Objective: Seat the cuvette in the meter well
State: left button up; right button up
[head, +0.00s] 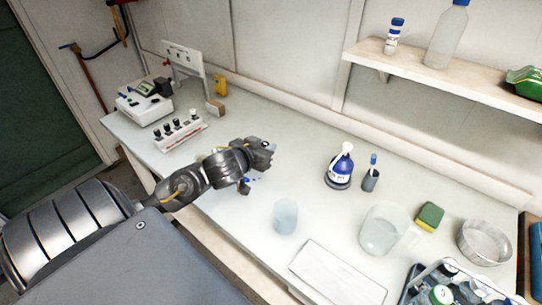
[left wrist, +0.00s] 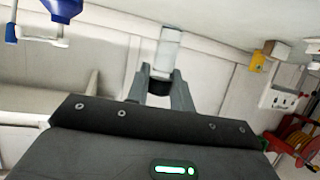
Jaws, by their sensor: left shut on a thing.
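My left gripper (head: 265,150) is over the middle of the bench, pointing right. In the left wrist view its two fingers (left wrist: 159,88) are shut on the cuvette (left wrist: 169,48), a clear piece with a dark cap held between the fingertips. In the head view the cuvette is too small and hidden to make out clearly. The meter (head: 144,104), a white box with a small display and a dark part on top, stands at the far left of the bench, well apart from the gripper. I cannot make out its well clearly. My right gripper is not in view.
A rack of black-capped vials (head: 181,134) stands between the meter and my left arm. A yellow item (head: 220,86) is at the back wall.

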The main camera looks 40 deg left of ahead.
pick_arm(q)
jog(key=w+a+f, duration=0.1)
jog(key=w+f, duration=0.1)
jog(key=w+a+f, duration=0.2)
jog(key=w+f, duration=0.1)
jog(key=w+a+f, duration=0.1)
jog(key=w+f, duration=0.1)
jog(key=w, duration=0.1)
jog(key=shift+a+f+b, duration=0.15)
jog(key=shift+f+b, duration=0.05)
jog(key=shift+b, duration=0.2)
jog(key=f, duration=0.3)
jog(key=shift+w+a+p, duration=0.1)
jog(key=shift+w+p, duration=0.1)
jog(key=shift+p, duration=0.1)
jog(key=shift+f, duration=0.2)
jog(key=shift+f, duration=0.15)
jog(key=o, duration=0.9)
jog(key=shift+o, duration=0.2)
